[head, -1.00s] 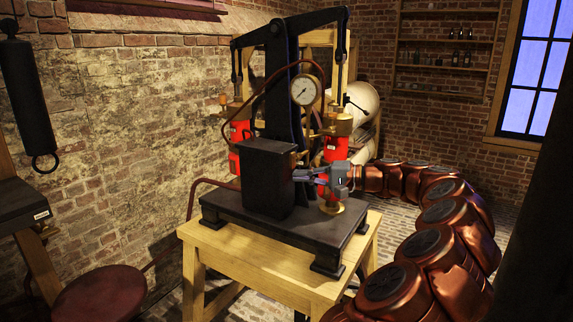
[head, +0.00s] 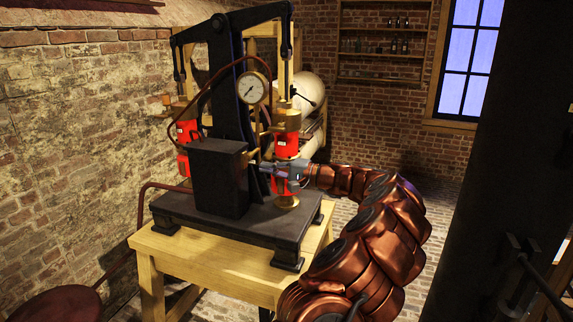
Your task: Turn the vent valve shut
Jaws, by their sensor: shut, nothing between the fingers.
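My gripper (head: 266,168) is shut and empty. It points left, in front of the right-hand red and brass cylinder (head: 286,142) of the black pump. Its fingertips are close to the right side of the black box (head: 217,178). A small brass fitting (head: 253,154) shows just above and left of the fingertips; I cannot tell whether it is the vent valve or whether the fingers touch it. A round white gauge (head: 252,88) is above. My gripper hides part of the cylinder's lower half.
The pump's black base (head: 240,222) stands on a wooden table (head: 215,256). A second red cylinder (head: 186,134) is at the left, partly behind the box. A white tank (head: 302,91) is behind. A dark red round seat (head: 58,306) is at lower left.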

